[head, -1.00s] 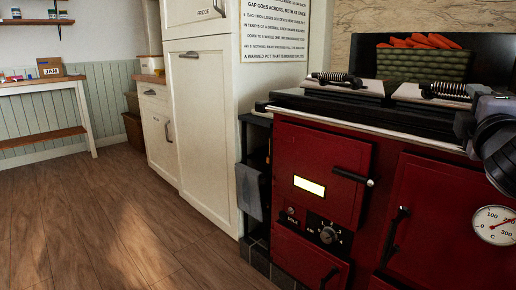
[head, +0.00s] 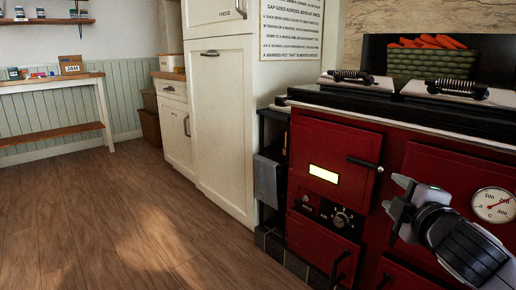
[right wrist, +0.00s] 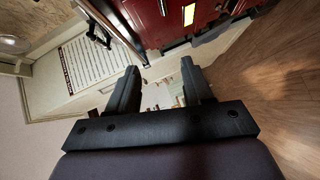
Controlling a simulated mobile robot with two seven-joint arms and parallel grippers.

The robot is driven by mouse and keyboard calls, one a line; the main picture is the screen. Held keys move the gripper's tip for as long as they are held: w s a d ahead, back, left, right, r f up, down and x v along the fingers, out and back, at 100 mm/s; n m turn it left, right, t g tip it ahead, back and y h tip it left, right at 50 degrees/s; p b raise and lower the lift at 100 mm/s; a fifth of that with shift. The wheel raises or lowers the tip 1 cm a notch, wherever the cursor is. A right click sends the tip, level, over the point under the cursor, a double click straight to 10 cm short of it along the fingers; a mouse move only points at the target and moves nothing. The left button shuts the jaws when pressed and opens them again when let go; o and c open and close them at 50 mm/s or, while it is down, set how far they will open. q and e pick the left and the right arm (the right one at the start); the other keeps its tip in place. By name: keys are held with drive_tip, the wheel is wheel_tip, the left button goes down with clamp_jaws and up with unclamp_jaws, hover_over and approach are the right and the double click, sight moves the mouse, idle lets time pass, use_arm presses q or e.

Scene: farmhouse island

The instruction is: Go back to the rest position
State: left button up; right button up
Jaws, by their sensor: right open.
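My right gripper (head: 402,200) is in front of the red range cooker (head: 335,133), at the right of the head view. In the right wrist view its two fingers (right wrist: 160,90) stand wide apart with nothing between them. The cooker's red front (right wrist: 160,20) shows beyond the fingers at the top of that view. My left gripper is not in view.
A green basket of carrots (head: 432,65) stands behind the cooker's two lids. A cream fridge cupboard (head: 222,120) is left of the cooker. A side table (head: 55,85) with a JAM box (head: 72,66) stands far left. The wooden floor (head: 110,215) between is clear.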

drive_tip(key=s+a+f+m+g+y, duration=0.2)
drive_tip(key=s+a+f+m+y, duration=0.3)
drive_tip(key=s+a+f, duration=0.6)
drive_tip(key=s+a+f+m+g+y, duration=0.25)
drive_tip(key=s+a+f+m, duration=0.55)
drive_tip(key=f, duration=0.5)
use_arm(q)
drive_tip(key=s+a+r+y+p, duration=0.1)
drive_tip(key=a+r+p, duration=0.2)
drive_tip(key=p, duration=0.7)
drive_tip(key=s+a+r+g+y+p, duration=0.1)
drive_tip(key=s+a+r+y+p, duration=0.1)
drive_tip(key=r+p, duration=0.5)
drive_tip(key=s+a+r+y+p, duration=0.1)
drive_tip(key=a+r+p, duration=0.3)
drive_tip(key=p, duration=0.9)
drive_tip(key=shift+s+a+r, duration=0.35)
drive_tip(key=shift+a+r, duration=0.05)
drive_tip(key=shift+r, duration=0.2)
use_arm(e)
drive_tip(key=s+d+r+h, duration=0.2)
drive_tip(key=d+r, duration=0.2)
drive_tip(key=r, duration=0.3)
drive_tip(key=s+d+r+g+h, duration=0.1)
drive_tip(key=s+d+r, duration=0.2)
drive_tip(key=d+r, duration=0.2)
wheel_tip(320, 180, up, 3)
drive_tip(key=shift+s+d+n+h, duration=0.15)
drive_tip(key=shift+d+n+h, duration=0.1)
drive_tip(key=shift+n+h, duration=0.15)
